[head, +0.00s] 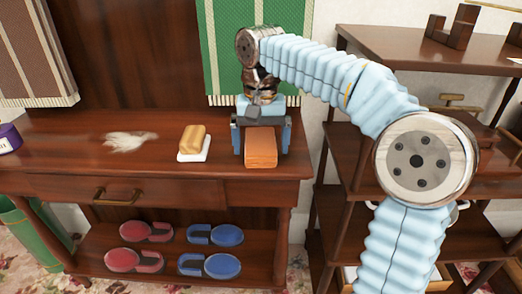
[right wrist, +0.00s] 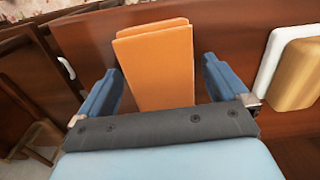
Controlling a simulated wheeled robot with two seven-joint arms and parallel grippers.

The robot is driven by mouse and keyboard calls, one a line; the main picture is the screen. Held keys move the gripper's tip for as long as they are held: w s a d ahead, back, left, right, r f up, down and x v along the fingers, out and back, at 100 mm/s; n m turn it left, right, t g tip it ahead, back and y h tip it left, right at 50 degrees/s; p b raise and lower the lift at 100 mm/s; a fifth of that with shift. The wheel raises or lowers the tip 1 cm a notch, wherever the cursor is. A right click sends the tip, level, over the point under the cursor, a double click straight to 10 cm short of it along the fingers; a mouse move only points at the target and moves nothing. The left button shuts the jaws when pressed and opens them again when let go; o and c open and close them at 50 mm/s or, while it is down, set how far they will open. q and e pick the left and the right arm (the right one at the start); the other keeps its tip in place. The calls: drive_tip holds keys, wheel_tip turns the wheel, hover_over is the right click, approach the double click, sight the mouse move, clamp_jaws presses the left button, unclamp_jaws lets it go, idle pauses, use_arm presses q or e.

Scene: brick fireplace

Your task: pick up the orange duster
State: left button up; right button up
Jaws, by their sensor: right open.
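The orange duster (head: 261,157) is a block-shaped orange thing on the front right part of the dark wooden table (head: 70,150). My right gripper (head: 261,138) is over it from behind, with its blue fingers open on either side. In the right wrist view the duster (right wrist: 158,62) stands between the two open fingers, with a visible gap on each side. The far end of the duster is hidden under the gripper in the head view. My left gripper is not in view.
A tan block on a white base (head: 193,143) lies left of the duster, with a pale fluffy patch (head: 130,141) farther left. Red and blue pieces (head: 210,265) lie on the lower shelf. A dark shelf unit (head: 345,200) stands right.

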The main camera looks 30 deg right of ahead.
drive_tip(key=shift+f, duration=0.1)
drive_tip(key=shift+c, duration=0.3)
drive_tip(key=c, duration=1)
drive_tip(key=shift+o, duration=0.2)
wheel_tip(320, 180, up, 3)
drive_tip(key=shift+p, duration=0.55)
drive_tip(key=a+r, duration=0.1)
drive_tip(key=r, duration=0.1)
drive_tip(key=s+a+r+p, duration=0.1)
drive_tip(key=r, duration=0.1)
drive_tip(key=s+a+r, duration=0.1)
drive_tip(key=a+r, duration=0.1)
drive_tip(key=shift+s+p, duration=0.1)
drive_tip(key=shift+p, duration=0.2)
drive_tip(key=s+a+r, duration=0.4)
drive_tip(key=a, duration=0.4)
drive_tip(key=shift+s+p, duration=0.3)
drive_tip(key=shift+s, duration=0.05)
